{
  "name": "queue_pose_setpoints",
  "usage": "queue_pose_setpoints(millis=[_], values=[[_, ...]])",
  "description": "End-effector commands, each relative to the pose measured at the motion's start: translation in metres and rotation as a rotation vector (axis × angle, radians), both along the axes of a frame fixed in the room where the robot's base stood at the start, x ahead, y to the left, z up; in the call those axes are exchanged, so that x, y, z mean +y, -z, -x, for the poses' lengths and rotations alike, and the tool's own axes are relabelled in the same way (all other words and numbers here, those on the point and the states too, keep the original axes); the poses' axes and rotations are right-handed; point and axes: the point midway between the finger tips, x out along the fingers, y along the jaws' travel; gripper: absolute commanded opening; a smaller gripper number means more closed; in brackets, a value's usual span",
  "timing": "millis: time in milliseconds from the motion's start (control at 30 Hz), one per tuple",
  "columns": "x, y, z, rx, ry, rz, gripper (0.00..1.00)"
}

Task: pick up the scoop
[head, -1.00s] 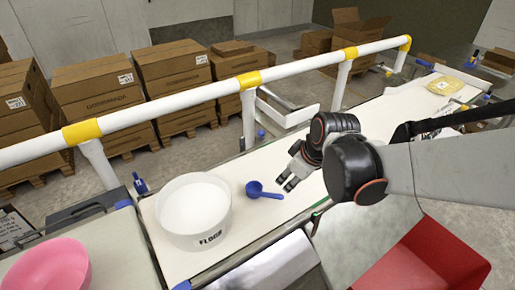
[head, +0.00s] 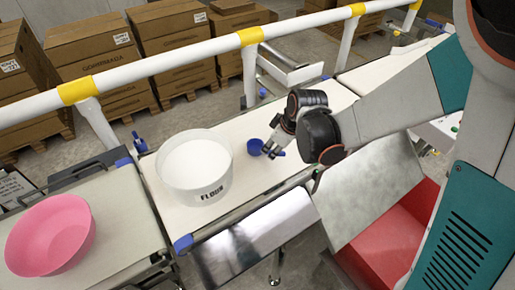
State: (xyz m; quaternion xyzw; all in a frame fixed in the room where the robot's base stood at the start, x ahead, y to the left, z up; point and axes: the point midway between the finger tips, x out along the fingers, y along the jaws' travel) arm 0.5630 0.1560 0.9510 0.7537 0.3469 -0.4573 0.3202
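The blue scoop (head: 255,147) lies on the white belt (head: 240,182), just right of the flour tub. Its round bowl shows, and part of its handle is behind my gripper. My gripper (head: 270,150) is low over the belt at the scoop's handle, pointing left. The fingers are small and dark here, and I cannot tell whether they are open or closed, or whether they touch the handle. The white tub (head: 210,190) marked as flour is full of white powder.
A pink bowl (head: 48,240) stands on the section at the lower left. A white rail with yellow bands (head: 75,90) runs behind the belt, with cardboard boxes (head: 95,60) beyond. A red bin (head: 385,245) is below the belt at the right. Bare belt lies behind the scoop.

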Motion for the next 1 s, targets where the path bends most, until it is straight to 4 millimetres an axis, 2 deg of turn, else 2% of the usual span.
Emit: queue_pose_setpoints(millis=[167, 400, 667, 867, 1000], values=[[0.002, 0.014, -0.002, 0.0, 0.0, 0.0, 0.39], [0.009, 0.047, -0.01, -0.001, -0.001, 0.0, 0.39], [0.01, 0.049, -0.011, -0.001, 0.0, -0.002, 0.39], [0.01, 0.049, -0.011, -0.001, 0.0, -0.002, 0.0], [0.01, 0.049, -0.011, -0.001, 0.0, -0.002, 0.0]])
